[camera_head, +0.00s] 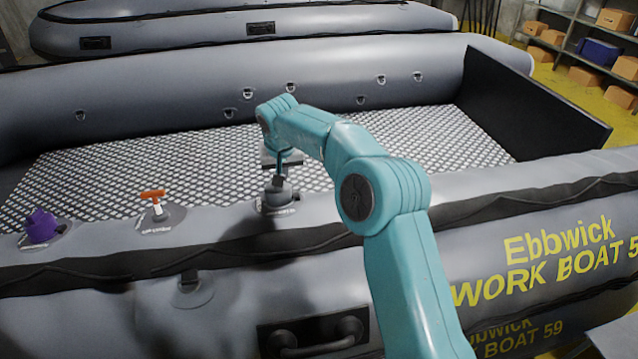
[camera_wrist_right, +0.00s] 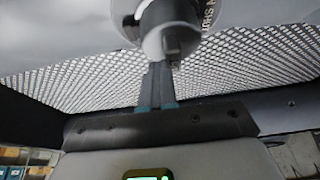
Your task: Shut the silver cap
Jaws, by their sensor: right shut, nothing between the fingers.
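The silver-grey cap (camera_head: 278,194) sits on a round fitting on top of the near boat tube, in the middle of the head view. It also shows at the top of the wrist view as a round grey body (camera_wrist_right: 170,14) with a pale ring and a small dark block. My right gripper (camera_head: 278,181) points down at the cap from above; its fingers (camera_wrist_right: 156,70) are together with nothing between them. The fingertips are at or very near the cap; I cannot tell whether they touch. Part of the cap is hidden by the gripper. My left gripper is not in view.
An orange-handled valve (camera_head: 153,196) and a purple cap (camera_head: 42,226) stand on the same tube to the left. A black grab handle (camera_head: 315,337) is on the tube's near side. The patterned boat floor (camera_head: 420,130) is clear. Shelves with boxes stand at the back right.

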